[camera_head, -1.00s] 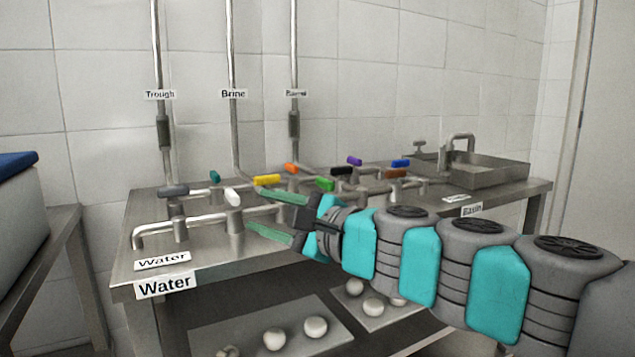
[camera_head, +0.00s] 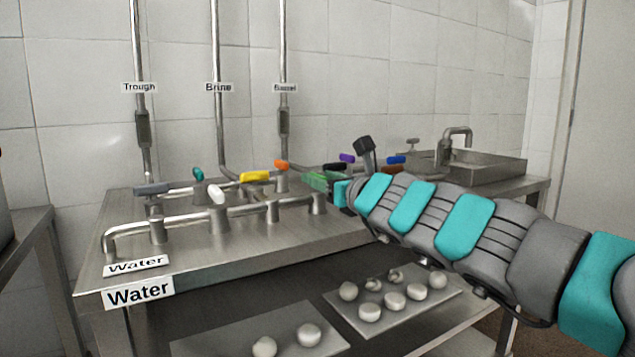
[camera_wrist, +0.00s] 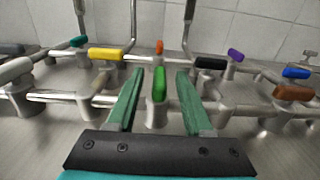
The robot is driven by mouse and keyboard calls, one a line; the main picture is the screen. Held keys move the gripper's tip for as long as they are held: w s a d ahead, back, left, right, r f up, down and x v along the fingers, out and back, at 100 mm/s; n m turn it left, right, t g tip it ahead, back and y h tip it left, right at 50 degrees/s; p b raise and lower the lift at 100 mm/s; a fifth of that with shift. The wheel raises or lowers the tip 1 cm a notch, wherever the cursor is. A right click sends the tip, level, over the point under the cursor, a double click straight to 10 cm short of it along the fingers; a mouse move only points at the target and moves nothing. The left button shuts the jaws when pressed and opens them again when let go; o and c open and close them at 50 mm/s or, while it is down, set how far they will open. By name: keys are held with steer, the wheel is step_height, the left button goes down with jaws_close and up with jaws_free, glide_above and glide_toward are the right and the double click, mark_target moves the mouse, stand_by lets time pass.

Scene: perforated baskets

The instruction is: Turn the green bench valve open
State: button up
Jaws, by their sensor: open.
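The green bench valve (camera_wrist: 159,84) has a bright green lever on a metal body on the bench pipework. In the wrist view it stands between the two fingers of my gripper (camera_wrist: 158,95), its lever pointing away from me. The dark green fingers are open, one on each side of the lever, with a gap on both sides. In the head view my gripper (camera_head: 322,181) is at the middle of the bench, and the arm and fingers largely hide the green valve.
Close neighbours are the yellow (camera_wrist: 107,54), black (camera_wrist: 210,63), orange (camera_wrist: 159,47) and brown (camera_wrist: 294,93) levers. White (camera_head: 217,194), grey (camera_head: 152,188), teal (camera_head: 198,174), purple (camera_head: 347,158) and blue (camera_head: 396,160) levers are also on the bench. A sink (camera_head: 480,168) stands at the right.

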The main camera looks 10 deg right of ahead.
steer(key=shift+x, duration=1)
steer(key=shift+c, duration=0.3)
jaws_close()
